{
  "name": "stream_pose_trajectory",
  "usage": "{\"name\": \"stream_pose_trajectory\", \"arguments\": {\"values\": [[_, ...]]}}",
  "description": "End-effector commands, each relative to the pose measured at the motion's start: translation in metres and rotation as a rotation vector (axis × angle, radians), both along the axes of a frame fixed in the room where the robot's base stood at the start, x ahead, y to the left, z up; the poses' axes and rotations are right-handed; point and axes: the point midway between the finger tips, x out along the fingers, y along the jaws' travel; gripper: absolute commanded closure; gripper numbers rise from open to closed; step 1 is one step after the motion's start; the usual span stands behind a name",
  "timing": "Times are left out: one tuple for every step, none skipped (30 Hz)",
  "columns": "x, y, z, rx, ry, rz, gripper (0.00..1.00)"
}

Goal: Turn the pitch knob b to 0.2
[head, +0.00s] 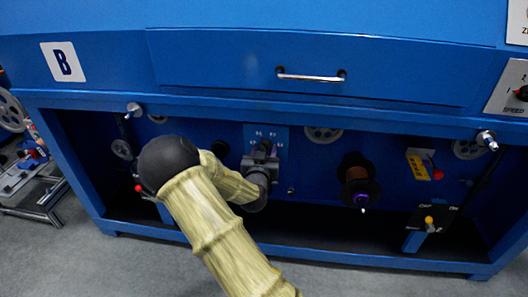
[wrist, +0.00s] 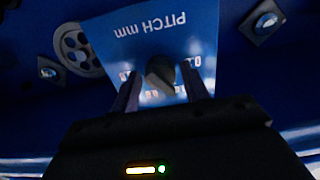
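The pitch knob b (wrist: 160,77) is a dark knob on a blue plate (wrist: 180,28) lettered "PITCH mm", which shows upside down in the wrist view. Small white numbers around the knob are partly hidden and blurred. My gripper (wrist: 161,72) is open, with one finger on each side of the knob. A gap shows between each finger and the knob. I cannot tell how deep the fingers reach around it or where the knob points. In the head view my gripper (head: 262,160) is in front of the plate (head: 280,137) and covers most of the knob.
The plate is in a recess of the blue machine marked B (head: 63,62), under a drawer with a metal handle (head: 311,76). A dark spool (head: 357,182) is to the right. Pulley wheels (head: 323,134) and a yellow label (head: 418,166) are nearby. Grey floor is in front.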

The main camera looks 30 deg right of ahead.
Motion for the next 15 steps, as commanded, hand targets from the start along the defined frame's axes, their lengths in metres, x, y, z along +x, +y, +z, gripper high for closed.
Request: {"name": "stream_pose_trajectory", "arguments": {"values": [[0.0, 0.0001, -0.0001, 0.0, 0.0, 0.0, 0.65], [-0.0001, 0.0002, -0.0001, 0.0, 0.0, 0.0, 0.71], [-0.0001, 0.0003, -0.0001, 0.0, 0.0, 0.0, 0.79], [-0.0001, 0.0003, -0.0001, 0.0, 0.0, 0.0, 0.85], [-0.0001, 0.0003, -0.0001, 0.0, 0.0, 0.0, 0.88], [-0.0001, 0.0004, -0.0002, 0.0, 0.0, 0.001, 0.88], [-0.0001, 0.0004, -0.0001, 0.0, 0.0, 0.001, 0.88], [-0.0001, 0.0004, -0.0001, -0.001, 0.001, 0.001, 0.88], [0.0, 0.0005, -0.0001, -0.002, 0.001, 0.001, 0.88], [-0.0001, 0.0006, -0.0001, -0.003, 0.002, 0.001, 0.88], [-0.0001, 0.0006, 0.0, -0.005, 0.003, 0.001, 0.88], [-0.0001, 0.0006, 0.0, -0.009, 0.006, 0.001, 0.88], [-0.0001, 0.0006, 0.0001, -0.012, 0.008, 0.001, 0.88], [-0.0001, 0.0006, 0.0001, -0.017, 0.012, 0.001, 0.88], [-0.0001, 0.0006, 0.0002, -0.024, 0.018, 0.001, 0.88]]}}
